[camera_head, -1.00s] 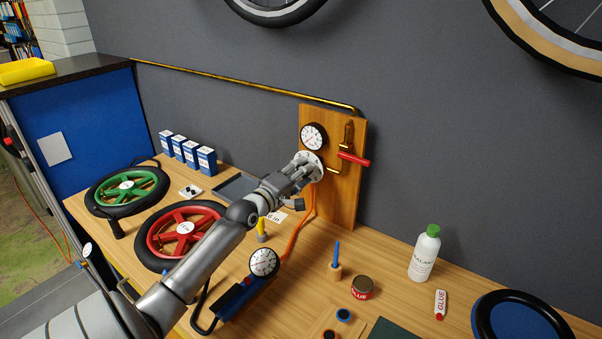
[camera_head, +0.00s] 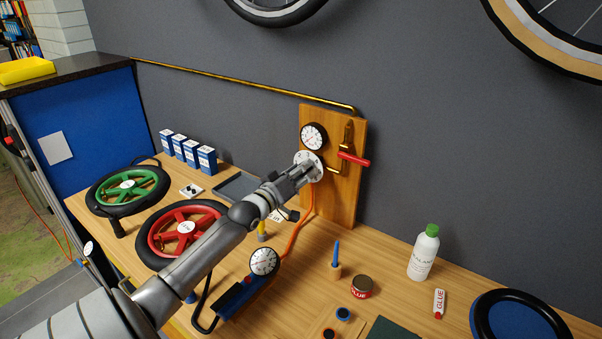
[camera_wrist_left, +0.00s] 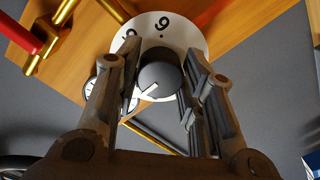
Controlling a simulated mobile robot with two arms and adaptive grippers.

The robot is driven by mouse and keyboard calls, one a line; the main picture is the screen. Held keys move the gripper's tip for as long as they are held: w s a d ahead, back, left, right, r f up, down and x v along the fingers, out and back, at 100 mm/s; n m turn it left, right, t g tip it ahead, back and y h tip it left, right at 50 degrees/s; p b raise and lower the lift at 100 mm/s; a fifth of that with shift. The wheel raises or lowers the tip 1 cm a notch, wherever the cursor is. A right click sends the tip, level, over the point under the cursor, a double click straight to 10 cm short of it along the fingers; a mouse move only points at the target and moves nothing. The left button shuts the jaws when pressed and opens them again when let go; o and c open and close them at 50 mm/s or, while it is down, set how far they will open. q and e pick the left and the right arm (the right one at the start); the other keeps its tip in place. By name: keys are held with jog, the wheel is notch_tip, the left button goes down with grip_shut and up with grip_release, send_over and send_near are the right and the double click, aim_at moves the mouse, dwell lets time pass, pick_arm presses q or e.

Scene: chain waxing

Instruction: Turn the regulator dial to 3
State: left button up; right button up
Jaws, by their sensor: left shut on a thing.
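The regulator dial (camera_head: 304,157) is a white round plate with dark marks, low on the wooden wall board. In the left wrist view its white plate (camera_wrist_left: 187,36) carries dark digits, and a grey knob (camera_wrist_left: 162,72) with a white pointer line stands at its centre. The line points to the lower left of that picture; the number there cannot be read. My left gripper (camera_head: 309,172) is at the dial, its two fingers (camera_wrist_left: 158,84) shut on the knob from both sides. In the head view the gripper hides the knob. My right gripper is out of view.
A pressure gauge (camera_head: 313,136) sits just above the dial, and a red valve lever (camera_head: 354,159) to its right. An orange hose (camera_head: 296,235) hangs below. The bench holds a red wheel (camera_head: 160,235), a pump gauge (camera_head: 264,262) and a white bottle (camera_head: 423,256).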

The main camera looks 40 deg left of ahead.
pick_arm(q)
jog(key=shift+f, duration=0.1)
dwell(0.3)
jog(key=o, duration=1)
jog(key=s+d, duration=0.1)
jog(key=s, duration=1.1)
jog(key=shift+d, duration=0.25)
